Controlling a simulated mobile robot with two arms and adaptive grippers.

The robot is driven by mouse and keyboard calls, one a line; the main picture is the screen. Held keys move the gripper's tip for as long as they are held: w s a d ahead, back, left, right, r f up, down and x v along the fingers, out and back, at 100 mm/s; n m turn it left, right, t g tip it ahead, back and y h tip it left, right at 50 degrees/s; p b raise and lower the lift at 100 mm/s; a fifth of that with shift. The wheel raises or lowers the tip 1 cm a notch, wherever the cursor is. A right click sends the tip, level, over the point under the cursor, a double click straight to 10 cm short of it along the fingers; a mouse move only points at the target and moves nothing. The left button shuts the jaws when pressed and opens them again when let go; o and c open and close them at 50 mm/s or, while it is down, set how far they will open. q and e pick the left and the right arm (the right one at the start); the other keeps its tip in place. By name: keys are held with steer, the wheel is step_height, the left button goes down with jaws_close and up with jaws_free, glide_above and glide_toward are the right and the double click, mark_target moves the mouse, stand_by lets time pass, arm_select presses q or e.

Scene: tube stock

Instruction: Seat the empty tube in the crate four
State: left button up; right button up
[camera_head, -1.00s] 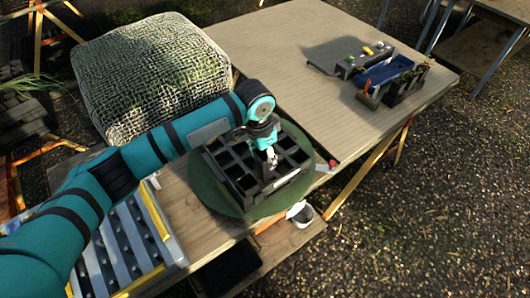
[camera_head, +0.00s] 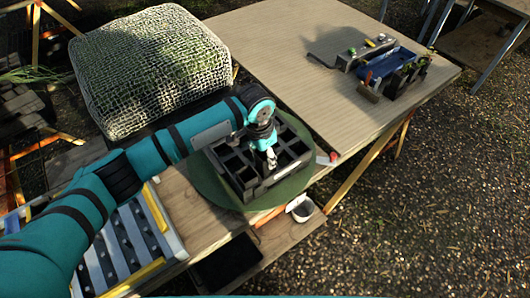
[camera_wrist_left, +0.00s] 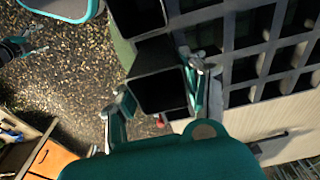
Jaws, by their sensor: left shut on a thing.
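My left gripper (camera_head: 271,160) is over the black crate (camera_head: 246,191), a gridded box with square compartments. In the left wrist view its two fingers (camera_wrist_left: 157,96) are on either side of a dark, square, open-topped tube (camera_wrist_left: 160,91), and the gripper is shut on it. The tube looks empty. The crate's grid (camera_wrist_left: 227,60) lies to the right of the tube in that view. I cannot tell how deep the tube sits or whether it touches the crate. What seems to be my right gripper (camera_wrist_left: 34,42) shows small at the left wrist view's upper left.
The crate stands on a round green mat (camera_head: 218,196) on the wooden table (camera_head: 290,50). A blue tray (camera_head: 383,65) and small dark racks (camera_head: 409,77) stand at the far right. A small white-rimmed pot (camera_head: 301,209) is by the near edge. Much of the tabletop is bare.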

arm_select(q)
steer(key=shift+f+b, duration=0.8)
steer(key=shift+f, duration=1.35)
steer(key=shift+s+a+f, duration=0.1)
steer(key=shift+s+f, duration=0.25)
steer(key=shift+f, duration=0.15)
steer(key=o, duration=0.9)
steer(key=shift+w, duration=0.1)
steer(key=shift+w+r, duration=0.1)
step_height(320, 180, up, 12)
steer(key=shift+s+a, duration=0.4)
steer(key=shift+a, duration=0.05)
